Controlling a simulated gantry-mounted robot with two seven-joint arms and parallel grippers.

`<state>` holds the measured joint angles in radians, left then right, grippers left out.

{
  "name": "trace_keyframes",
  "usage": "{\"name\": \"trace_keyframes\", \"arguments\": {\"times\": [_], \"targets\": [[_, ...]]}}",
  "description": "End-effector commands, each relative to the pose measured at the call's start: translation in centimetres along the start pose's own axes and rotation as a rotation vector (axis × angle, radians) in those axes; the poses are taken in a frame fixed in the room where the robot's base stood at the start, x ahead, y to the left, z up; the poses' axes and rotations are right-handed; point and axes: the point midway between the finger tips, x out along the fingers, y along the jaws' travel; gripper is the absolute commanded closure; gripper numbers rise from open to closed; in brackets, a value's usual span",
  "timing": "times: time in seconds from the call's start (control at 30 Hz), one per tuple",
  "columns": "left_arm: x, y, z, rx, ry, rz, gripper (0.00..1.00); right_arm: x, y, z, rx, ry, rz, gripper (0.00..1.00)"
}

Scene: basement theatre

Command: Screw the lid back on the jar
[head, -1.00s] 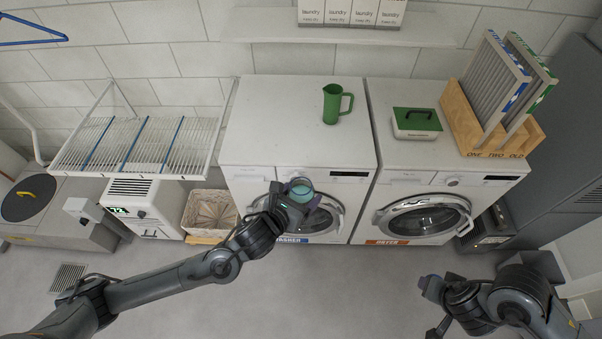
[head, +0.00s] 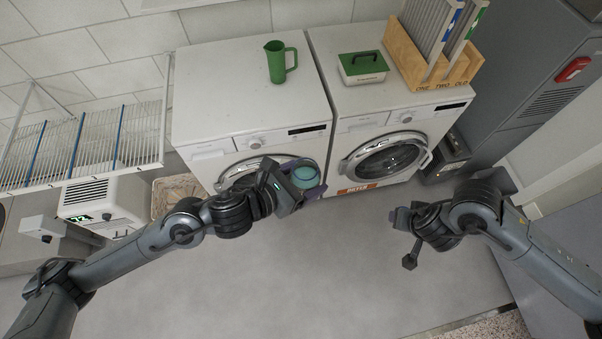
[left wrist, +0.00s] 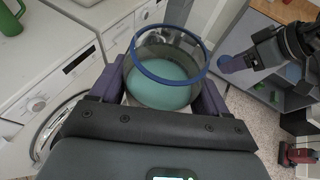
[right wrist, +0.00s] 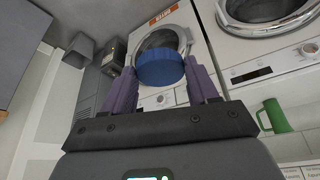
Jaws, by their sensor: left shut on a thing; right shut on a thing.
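The jar (head: 304,177) is clear, with teal contents and no lid on it. My left gripper (head: 310,187) is shut on the jar's sides and holds it in front of the washer. In the left wrist view the jar (left wrist: 162,84) shows its open mouth and blue rim between the purple fingers. My right gripper (head: 402,217) is apart from the jar, to its right. In the right wrist view the round blue lid (right wrist: 160,68) sits between the right gripper's fingertips, which are shut on it. The lid is not clear in the head view.
The washer (head: 250,110) and dryer (head: 390,120) stand behind the grippers. A green pitcher (head: 276,63) and a green-lidded box (head: 363,68) stand on top. A drying rack (head: 90,145) is at the left and a grey cabinet (head: 535,90) at the right. The floor (head: 350,265) below is clear.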

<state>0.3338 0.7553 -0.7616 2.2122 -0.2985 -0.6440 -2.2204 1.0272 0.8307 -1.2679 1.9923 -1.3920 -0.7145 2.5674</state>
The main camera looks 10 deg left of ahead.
Motion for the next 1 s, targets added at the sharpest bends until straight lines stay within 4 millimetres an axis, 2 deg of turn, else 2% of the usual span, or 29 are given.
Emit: {"name": "trace_keyframes", "arguments": {"times": [0.27, 0.47, 0.57, 0.73, 0.9, 1.0], "targets": [[0.0, 0.0, 0.0, 0.0, -0.001, 0.001, 0.79, 0.0, -0.2, 0.0, -0.011, 0.0, -0.005, 0.69], [0.0, 0.0, 0.1, 0.0, -0.001, 0.001, 0.79, 0.1, -2.3, -0.3, -0.134, 0.002, -0.055, 0.69], [0.0, 0.0, 0.1, 0.0, -0.002, 0.002, 0.79, -0.1, -4.4, -0.7, -0.269, 0.005, -0.111, 0.69], [0.0, 0.0, 0.1, 0.0, -0.002, 0.002, 0.79, -1.2, -9.2, -1.8, -0.612, 0.009, -0.251, 0.69], [0.0, 0.0, 0.1, 0.0, -0.002, 0.002, 0.79, -3.6, -13.6, -3.8, -1.031, 0.01, -0.419, 0.69], [0.0, 0.1, 0.1, 0.0, -0.002, 0.002, 0.79, -5.4, -15.4, -5.2, -1.268, 0.009, -0.512, 0.69]]}}
